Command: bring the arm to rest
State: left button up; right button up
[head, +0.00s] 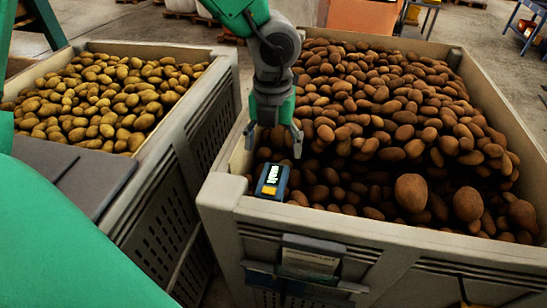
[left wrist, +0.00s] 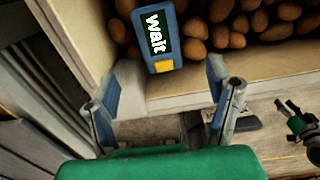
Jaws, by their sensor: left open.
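My left gripper (head: 273,141) hangs fingers down over the near left corner of the right-hand crate, with its two fingers apart and nothing between them. In the left wrist view, its fingers (left wrist: 162,98) stand either side of a gap over the crate's rim. A blue handheld device (head: 271,181) with a screen and a yellow patch is at that corner, just below the fingers and apart from them.
The right-hand crate (head: 345,230) is full of brown potatoes (head: 380,105). A second crate (head: 180,120) with yellower potatoes (head: 95,100) stands to its left, with a narrow gap between. A label holder (head: 310,260) is on the right crate's front.

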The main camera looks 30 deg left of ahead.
pick_arm(q)
jog(key=shift+d+r, duration=0.45)
jog(key=shift+r, duration=0.3)
pick_arm(e)
jog(key=shift+d, duration=0.45)
pick_arm(q)
jog(key=shift+a, duration=0.3)
pick_arm(e)
jog(key=shift+a, duration=0.25)
